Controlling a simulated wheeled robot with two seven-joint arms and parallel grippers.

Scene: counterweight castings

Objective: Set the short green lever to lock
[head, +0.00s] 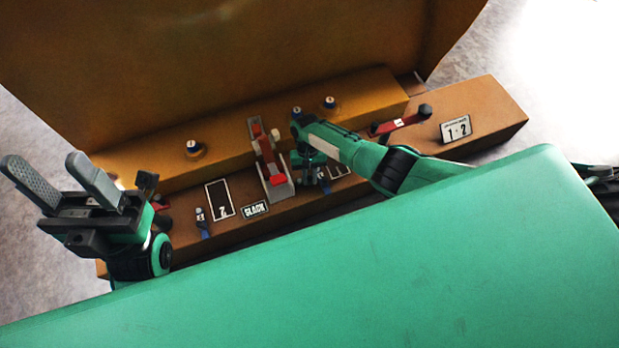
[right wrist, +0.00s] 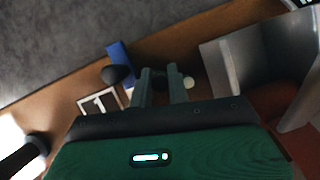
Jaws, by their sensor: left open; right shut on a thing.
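No short green lever can be picked out clearly in either view. My right gripper (head: 311,176) is down at the brown bench, just right of the red clamp. In the right wrist view its two fingers (right wrist: 161,88) are closed around a small dark knob (right wrist: 159,77). The lever under this knob is hidden, so its colour and setting cannot be told. A pale round knob (right wrist: 188,82) shows beside the right finger. A blue lever (right wrist: 119,54) with a black knob is to the left. My left gripper (head: 82,180) is open and empty, above the bench's left end.
The red clamp (head: 268,160) on its grey base is beside my right gripper. Red levers (head: 400,123) and a blue lever (head: 203,227) line the bench. A "SLACK" plate (head: 254,209) and a "1 2" plate (head: 456,129) are on it. A large ochre casting (head: 230,70) rises behind.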

